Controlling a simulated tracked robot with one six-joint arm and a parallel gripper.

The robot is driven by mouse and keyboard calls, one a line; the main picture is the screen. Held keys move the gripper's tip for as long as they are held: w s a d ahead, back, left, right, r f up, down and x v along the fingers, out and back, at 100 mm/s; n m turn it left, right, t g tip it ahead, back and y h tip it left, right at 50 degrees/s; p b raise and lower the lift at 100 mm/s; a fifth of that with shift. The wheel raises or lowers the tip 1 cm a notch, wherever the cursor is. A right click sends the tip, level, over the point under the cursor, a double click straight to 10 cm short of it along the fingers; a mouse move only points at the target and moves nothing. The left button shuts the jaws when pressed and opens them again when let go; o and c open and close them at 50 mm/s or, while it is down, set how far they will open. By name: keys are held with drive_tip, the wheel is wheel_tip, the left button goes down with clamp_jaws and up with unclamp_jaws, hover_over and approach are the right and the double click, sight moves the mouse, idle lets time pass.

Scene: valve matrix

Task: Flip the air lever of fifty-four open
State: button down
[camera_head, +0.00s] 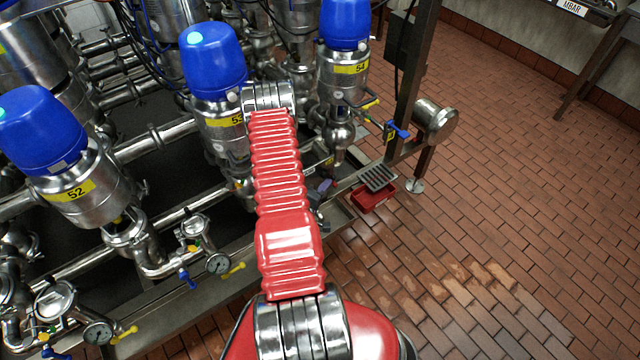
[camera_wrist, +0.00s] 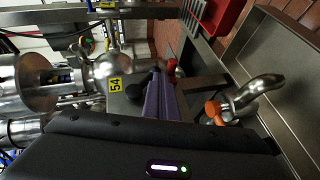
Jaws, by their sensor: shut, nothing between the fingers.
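Valve fifty-four (camera_head: 343,75) stands upright at the upper middle of the head view, with a blue cap and a yellow 54 label. A yellow lever (camera_head: 369,104) and a blue lever (camera_head: 400,131) sit low to its right; I cannot tell which is the air lever. A small yellow 54 tag (camera_wrist: 115,85) shows in the wrist view, left of my gripper (camera_wrist: 158,74). The purple fingers are together and empty. In the head view my gripper (camera_head: 325,185) is partly hidden behind my red arm, below valve fifty-four. A dark rounded part (camera_wrist: 137,91) lies close beside the fingers.
Valves 53 (camera_head: 213,65) and 52 (camera_head: 55,150) stand to the left among pipes. A red bin (camera_head: 373,199) with a grey grate lies at the frame's right. A pipe with an orange part (camera_wrist: 213,112) is right of my fingers. The brick floor at right is clear.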

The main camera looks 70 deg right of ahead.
drive_tip(key=shift+s+d+n+h, duration=0.25)
drive_tip(key=shift+d+n+h, duration=0.1)
drive_tip(key=shift+h, duration=0.25)
drive_tip(key=shift+d, duration=0.1)
drive_tip(key=shift+s+d+r, duration=0.25)
drive_tip(key=shift+s+d, duration=0.45)
idle(1.4)
drive_tip(key=shift+a, duration=0.1)
